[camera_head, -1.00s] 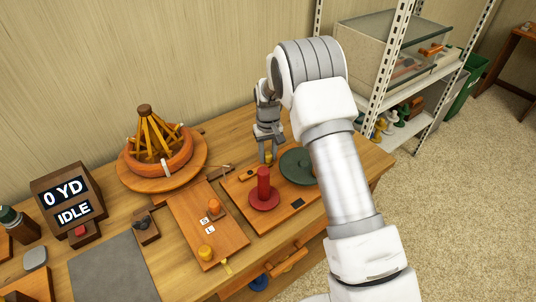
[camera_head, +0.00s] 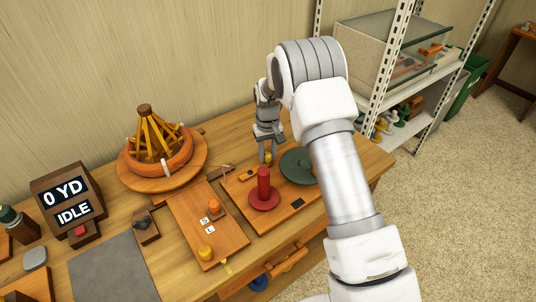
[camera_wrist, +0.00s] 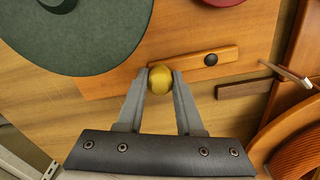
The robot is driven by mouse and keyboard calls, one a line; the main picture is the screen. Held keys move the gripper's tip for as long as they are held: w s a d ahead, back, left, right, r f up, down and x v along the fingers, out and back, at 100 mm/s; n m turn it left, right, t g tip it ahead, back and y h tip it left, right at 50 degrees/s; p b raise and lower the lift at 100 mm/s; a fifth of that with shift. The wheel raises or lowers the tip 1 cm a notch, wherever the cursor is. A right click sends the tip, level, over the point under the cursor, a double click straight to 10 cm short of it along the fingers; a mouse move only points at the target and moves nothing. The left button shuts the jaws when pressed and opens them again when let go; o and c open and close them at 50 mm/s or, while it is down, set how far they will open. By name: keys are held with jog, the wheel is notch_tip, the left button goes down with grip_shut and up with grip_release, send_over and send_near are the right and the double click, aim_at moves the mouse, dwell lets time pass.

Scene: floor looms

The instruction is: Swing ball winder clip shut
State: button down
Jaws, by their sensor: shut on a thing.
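The ball winder is a wooden board (camera_head: 235,190) with a red spindle (camera_head: 263,188) and a dark green disc (camera_head: 297,166). In the wrist view the clip is a wooden bar (camera_wrist: 190,65) with a dark pivot (camera_wrist: 211,59) and a yellow knob (camera_wrist: 161,80) at its other end. The bar lies along the board's edge, beside the green disc (camera_wrist: 85,35). My gripper (camera_wrist: 160,86) is shut on the yellow knob, one finger on each side. In the head view my gripper (camera_head: 268,157) points down at the board's back edge, and the bar is partly hidden.
A swift with orange yarn (camera_head: 158,155) stands at the left; a yarn end (camera_wrist: 290,73) reaches toward the board. A display (camera_head: 67,200) reads 0 YD and IDLE. A wooden board with pegs (camera_head: 207,225) lies in front. A metal shelf (camera_head: 400,100) stands behind right.

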jog(key=shift+w, duration=0.1)
jog(key=w+a+n+b, duration=0.1)
jog(key=n, duration=0.1)
jog(key=shift+w+a+n, duration=0.1)
jog(key=shift+n, duration=0.3)
jog(key=shift+w+a+n, duration=0.3)
jog(key=shift+a+n, duration=0.15)
jog(key=shift+n, duration=0.45)
jog(key=shift+w+a+n, duration=0.35)
jog(key=shift+a+n, duration=0.3)
jog(key=shift+n, duration=0.55)
jog(key=shift+w+a+n, duration=0.2)
jog(key=shift+a+n, duration=0.65)
jog(key=shift+n, duration=0.55)
jog(key=c, duration=0.5)
grip_release()
jog(key=shift+c, duration=0.2)
jog(key=shift+r, duration=0.1)
